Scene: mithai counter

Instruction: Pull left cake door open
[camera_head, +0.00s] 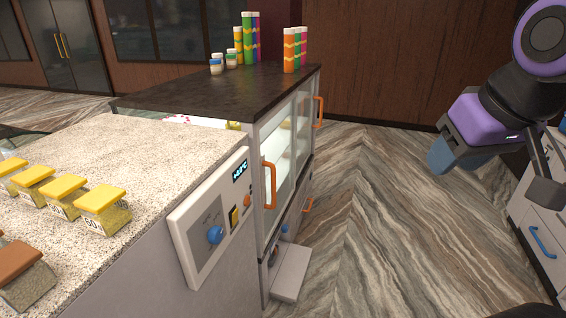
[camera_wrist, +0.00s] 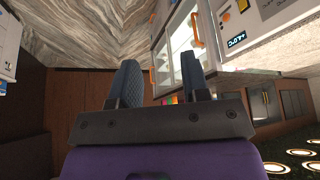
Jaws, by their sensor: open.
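The cake cabinet (camera_head: 292,150) has a dark top and glass doors facing right. Its nearer door, which is the left one seen from its front, has a vertical orange handle (camera_head: 269,185). The farther door has another orange handle (camera_head: 319,112). Both doors look shut. My gripper (camera_head: 442,157) is raised over the floor to the right of the cabinet, well apart from the handles. In the wrist view the gripper (camera_wrist: 157,80) has its two blue-grey fingers apart with nothing between them. That view shows the cabinet upside down, with the nearer handle (camera_wrist: 196,30) beyond the right finger.
A speckled counter (camera_head: 150,150) with yellow-lidded jars (camera_head: 102,205) and a control panel (camera_head: 212,225) stands at near left. A pale box-like part (camera_head: 290,272) juts out low by the cabinet. Drawers with a blue handle (camera_head: 543,242) stand at right. The floor between (camera_head: 385,220) is clear.

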